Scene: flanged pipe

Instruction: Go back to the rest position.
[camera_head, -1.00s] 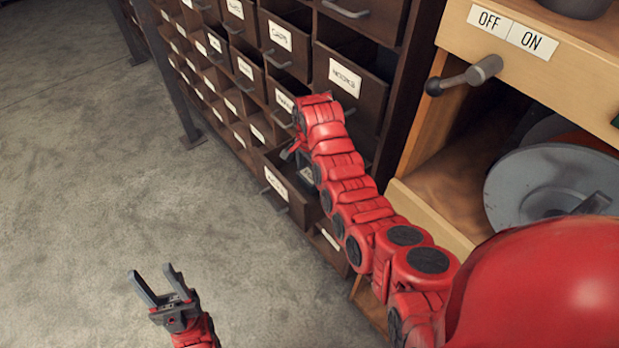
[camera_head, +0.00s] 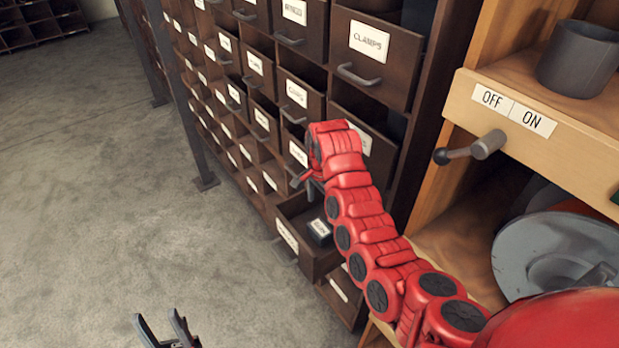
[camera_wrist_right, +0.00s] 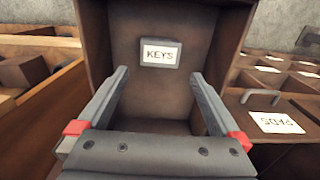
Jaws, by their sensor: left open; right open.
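My left gripper (camera_head: 165,328) is low in the head view over the floor, its two fingers apart and empty, cut by the bottom edge. My right arm (camera_head: 352,195) reaches in from the right to the drawer cabinet. In the head view its gripper (camera_head: 308,180) is mostly hidden behind the arm, above a pulled-out drawer. In the right wrist view the right gripper (camera_wrist_right: 160,92) is open, with nothing between its fingers. A face labelled KEYS (camera_wrist_right: 161,53) lies beyond the fingers.
The open drawer (camera_head: 290,238) holds a small dark labelled box (camera_head: 320,229). A drawer labelled CLAMPS (camera_head: 372,52) is above. A lever (camera_head: 470,148) under an OFF/ON label sticks out from the wooden bench at right. The floor (camera_head: 110,200) at left is clear.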

